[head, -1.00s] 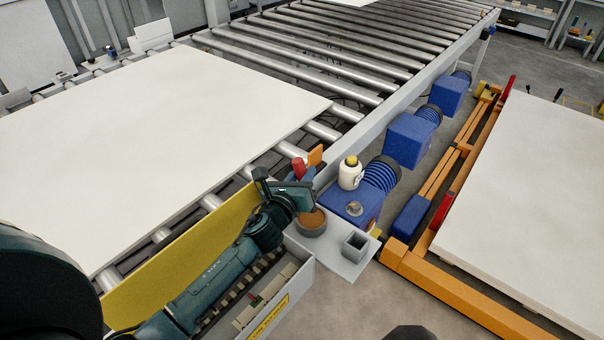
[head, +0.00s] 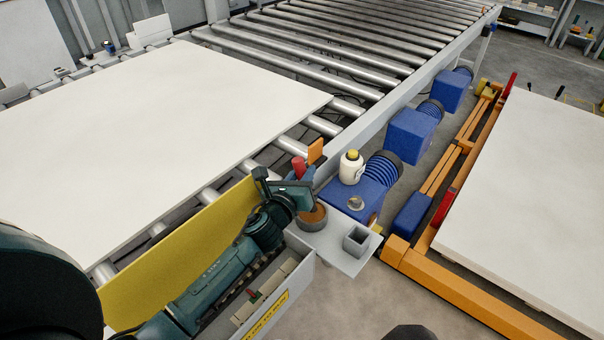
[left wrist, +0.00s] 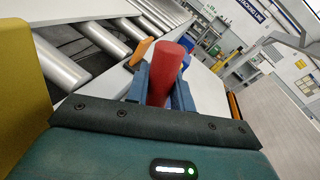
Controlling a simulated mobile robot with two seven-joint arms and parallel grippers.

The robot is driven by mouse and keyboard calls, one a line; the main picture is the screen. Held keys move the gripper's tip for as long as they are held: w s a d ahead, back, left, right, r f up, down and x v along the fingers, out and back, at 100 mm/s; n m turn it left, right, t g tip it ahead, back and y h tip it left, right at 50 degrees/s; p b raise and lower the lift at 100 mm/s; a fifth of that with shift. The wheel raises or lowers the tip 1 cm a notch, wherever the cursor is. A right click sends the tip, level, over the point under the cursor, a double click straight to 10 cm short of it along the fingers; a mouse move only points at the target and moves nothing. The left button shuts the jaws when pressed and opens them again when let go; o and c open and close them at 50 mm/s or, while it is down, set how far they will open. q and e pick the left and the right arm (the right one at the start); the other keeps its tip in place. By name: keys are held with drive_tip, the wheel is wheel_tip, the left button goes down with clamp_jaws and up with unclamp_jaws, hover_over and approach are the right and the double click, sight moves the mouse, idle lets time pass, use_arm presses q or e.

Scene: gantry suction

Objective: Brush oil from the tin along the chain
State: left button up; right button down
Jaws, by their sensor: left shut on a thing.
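My left gripper (head: 300,190) is shut on the red handle (head: 299,167) of the brush, beside and partly over the tin. The red handle also shows upright between the blue fingers in the left wrist view (left wrist: 167,72). The bristles are hidden behind the gripper. The round grey tin (head: 312,218) with brown oil stands on a light grey shelf (head: 334,246). The chain (head: 240,298) is a dark toothed strip in the trough, partly covered by my left arm.
A yellow guard plate (head: 180,258) stands close along my left arm. An orange piece (head: 316,150) rises near the handle. A white bottle with a yellow cap (head: 351,168) stands on a blue motor box. A square grey cup (head: 356,239) shares the shelf. A large white board (head: 160,140) lies on rollers.

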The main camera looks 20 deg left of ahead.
use_arm(q)
drive_tip(key=shift+f+b, duration=0.5)
drive_tip(key=shift+f, duration=0.05)
idle(0.4)
idle(0.5)
drive_tip(key=shift+f, duration=0.15)
idle(0.4)
